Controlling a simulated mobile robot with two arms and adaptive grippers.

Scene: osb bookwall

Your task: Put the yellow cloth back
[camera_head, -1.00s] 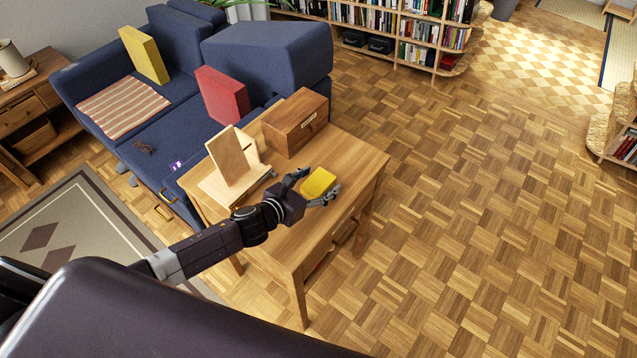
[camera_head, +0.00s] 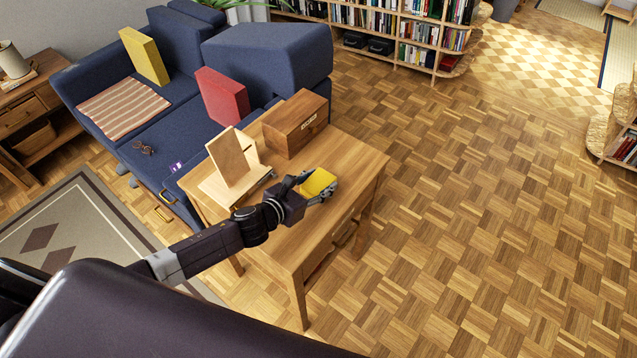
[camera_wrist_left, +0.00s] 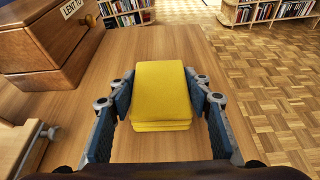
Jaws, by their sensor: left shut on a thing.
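The yellow cloth (camera_head: 318,182) is a folded block on or just above the top of the small wooden table (camera_head: 350,158). My left gripper (camera_head: 316,187) is shut on it, with one finger on each side. The left wrist view shows the cloth (camera_wrist_left: 161,92) between the two fingers of the gripper (camera_wrist_left: 162,106). Bare tabletop (camera_wrist_left: 150,48) lies beyond it. I cannot tell whether the cloth touches the table. My right gripper does not show.
A wooden box (camera_head: 295,123) with a label stands behind the cloth on the table. A light wooden stand (camera_head: 232,165) is left of it. A blue sofa (camera_head: 180,110) with a red cushion (camera_head: 222,95) is behind. The parquet floor (camera_head: 470,220) at right is clear.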

